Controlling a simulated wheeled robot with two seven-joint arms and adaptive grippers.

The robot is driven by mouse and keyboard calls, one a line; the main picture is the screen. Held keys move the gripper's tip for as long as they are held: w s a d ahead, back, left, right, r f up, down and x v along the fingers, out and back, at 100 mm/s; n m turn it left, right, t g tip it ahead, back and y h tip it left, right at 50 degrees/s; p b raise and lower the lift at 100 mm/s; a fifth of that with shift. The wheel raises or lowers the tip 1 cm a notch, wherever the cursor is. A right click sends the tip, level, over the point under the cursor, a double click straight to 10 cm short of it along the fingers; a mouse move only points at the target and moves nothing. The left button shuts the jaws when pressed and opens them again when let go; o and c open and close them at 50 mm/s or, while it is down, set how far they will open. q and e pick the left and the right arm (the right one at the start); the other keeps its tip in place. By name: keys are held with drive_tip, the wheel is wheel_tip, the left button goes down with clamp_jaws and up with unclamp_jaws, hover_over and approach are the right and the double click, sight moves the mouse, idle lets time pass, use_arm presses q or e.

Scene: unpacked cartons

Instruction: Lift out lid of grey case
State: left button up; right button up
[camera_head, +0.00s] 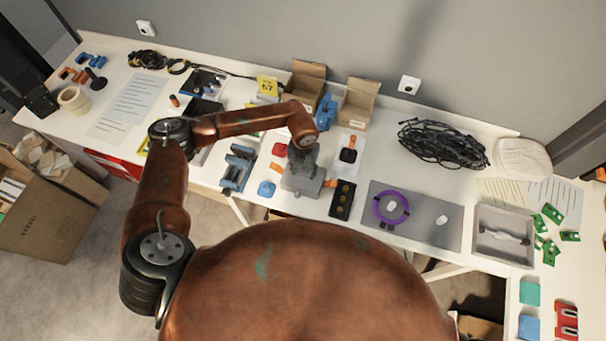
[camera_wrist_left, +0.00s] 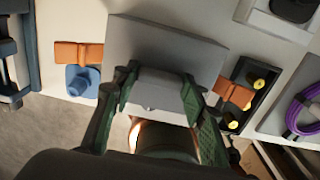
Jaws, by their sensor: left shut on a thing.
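The grey case (camera_head: 300,185) stands near the front edge of the table, with orange latches sticking out at its sides. In the left wrist view its flat grey lid (camera_wrist_left: 165,45) shows between the left orange latch (camera_wrist_left: 78,55) and the right orange latch (camera_wrist_left: 233,93). My left gripper (camera_head: 302,168) is over the case from above. In the wrist view its green fingers (camera_wrist_left: 160,88) are shut on a pale grey block-like handle of the lid. Whether the lid is clear of the case cannot be told. My right gripper is not in view.
A blue knob-like piece (camera_head: 266,189) lies left of the case, and a black tray with yellow round parts (camera_head: 342,199) stands close on its right. A blue clamp (camera_head: 237,168) is further left. A purple ring (camera_head: 391,207) lies on a grey mat (camera_head: 440,234).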

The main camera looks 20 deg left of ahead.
use_arm(q)
drive_tip(key=shift+r, duration=0.1)
drive_tip(key=shift+r, duration=0.55)
drive_tip(key=s+d+r, duration=0.2)
drive_tip(key=s+r, duration=0.4)
drive_tip(key=s+d+r+b, duration=0.1)
drive_tip(key=s+d+r, duration=0.1)
drive_tip(key=s+r, duration=0.3)
drive_tip(key=shift+s+d+r, duration=0.25)
drive_tip(key=shift+s+r, duration=0.1)
drive_tip(key=shift+s, duration=0.8)
